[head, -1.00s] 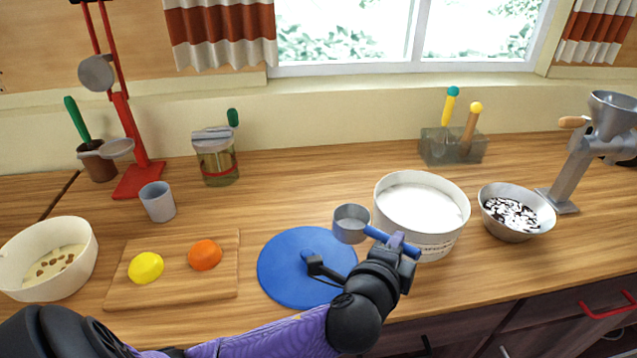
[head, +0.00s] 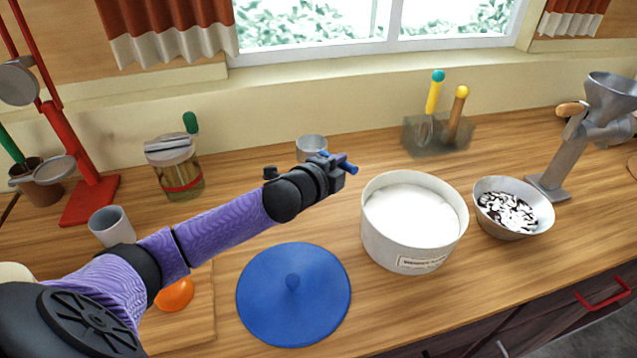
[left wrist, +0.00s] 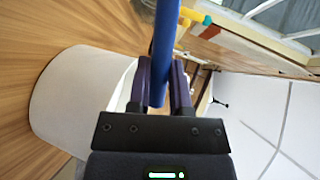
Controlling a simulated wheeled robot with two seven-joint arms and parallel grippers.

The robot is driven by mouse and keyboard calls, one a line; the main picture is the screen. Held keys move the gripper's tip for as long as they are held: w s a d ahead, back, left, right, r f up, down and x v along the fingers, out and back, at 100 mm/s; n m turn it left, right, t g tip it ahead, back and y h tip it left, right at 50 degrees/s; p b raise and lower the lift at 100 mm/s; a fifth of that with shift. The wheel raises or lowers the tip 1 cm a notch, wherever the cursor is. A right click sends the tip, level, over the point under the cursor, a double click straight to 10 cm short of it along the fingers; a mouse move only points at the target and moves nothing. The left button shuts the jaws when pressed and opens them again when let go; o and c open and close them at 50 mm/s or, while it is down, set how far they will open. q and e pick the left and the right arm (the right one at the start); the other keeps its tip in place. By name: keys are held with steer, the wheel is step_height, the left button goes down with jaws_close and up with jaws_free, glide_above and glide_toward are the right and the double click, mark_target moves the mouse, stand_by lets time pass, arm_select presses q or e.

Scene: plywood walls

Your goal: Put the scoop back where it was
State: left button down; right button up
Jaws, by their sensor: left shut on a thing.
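The scoop is a grey metal cup (head: 311,147) with a blue handle (head: 347,166). My left gripper (head: 333,167) is shut on the handle, and the cup hangs above the rear part of the counter, left of the white tub. The blue handle also runs between the fingers in the left wrist view (left wrist: 163,50). The white tub (head: 377,225), filled with white powder, stands open on the counter to the right. Its label is too small to read surely. My right gripper is not in view.
A blue lid (head: 270,310) lies in front of the tub. A glass jar (head: 175,168), grey cup (head: 111,228) and red stand (head: 90,200) are left. A utensil holder (head: 420,138), metal bowl (head: 530,225) and grinder (head: 560,165) are right. The rear counter's middle is fairly clear.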

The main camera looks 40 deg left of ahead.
arm_select(q)
step_height(320, 180, down, 10)
steer(key=b, duration=0.4)
steer(key=shift+s, duration=0.15)
steer(key=shift+r, duration=0.2)
steer(key=shift+f, duration=0.1)
steer(key=c, duration=0.9)
jaws_free()
steer(key=shift+c, duration=0.2)
steer(key=o, duration=0.4)
steer(key=shift+s+r, duration=0.2)
steer(key=p+v, duration=0.3)
steer(key=v, duration=0.8)
steer(key=shift+w+p, duration=0.1)
steer(key=shift+p, duration=0.2)
steer(key=shift+s+r, duration=0.1)
steer(key=shift+s, duration=0.25)
